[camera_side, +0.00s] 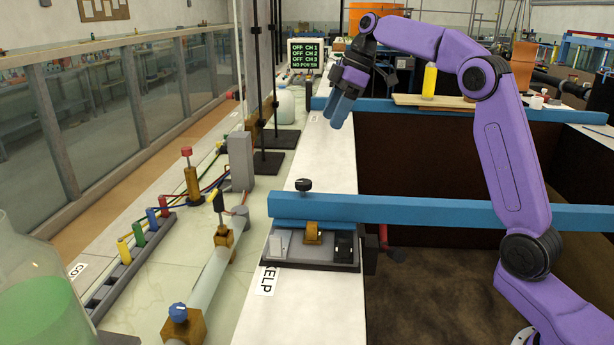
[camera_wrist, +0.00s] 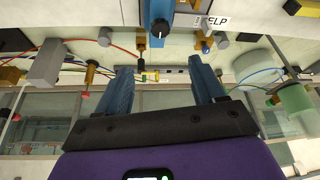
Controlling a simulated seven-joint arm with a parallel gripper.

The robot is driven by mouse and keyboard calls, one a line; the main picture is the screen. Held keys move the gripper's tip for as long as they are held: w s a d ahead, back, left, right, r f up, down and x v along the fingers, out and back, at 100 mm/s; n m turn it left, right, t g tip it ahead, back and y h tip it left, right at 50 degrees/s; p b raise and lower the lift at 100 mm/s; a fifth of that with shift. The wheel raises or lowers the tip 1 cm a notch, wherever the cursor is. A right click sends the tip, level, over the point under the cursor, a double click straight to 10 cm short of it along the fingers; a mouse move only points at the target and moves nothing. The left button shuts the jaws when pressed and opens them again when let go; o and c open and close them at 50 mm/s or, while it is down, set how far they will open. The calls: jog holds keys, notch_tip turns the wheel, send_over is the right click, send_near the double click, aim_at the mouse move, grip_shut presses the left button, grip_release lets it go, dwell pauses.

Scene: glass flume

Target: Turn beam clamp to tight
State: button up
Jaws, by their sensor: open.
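A round black knob (camera_side: 303,185) stands on top of the left end of the near blue beam (camera_side: 430,211). In the wrist view the knob (camera_wrist: 160,28) shows at top centre with a white mark on it. A dark fitting with a red handle (camera_side: 394,253) sits under the beam; no label shows which part is the beam clamp. My gripper (camera_side: 341,108) is up and beyond the knob in the side view, apart from it. Its two blue fingers are spread with nothing held, as the wrist view (camera_wrist: 160,75) also shows.
Below the beam end is a grey plate (camera_side: 310,265) with white, brass and black fittings. Left of it are a glass tube (camera_side: 208,285), colored plugs (camera_side: 138,232) and dark stands (camera_side: 257,160). A yellow bottle (camera_side: 430,80) stands on a far board. A dark open bay lies right.

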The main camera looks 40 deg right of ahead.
aim_at(304, 182)
jog(key=x, duration=1.7)
jog(key=shift+s+f, duration=0.1)
jog(key=shift+s, duration=0.05)
jog(key=c, duration=1.1)
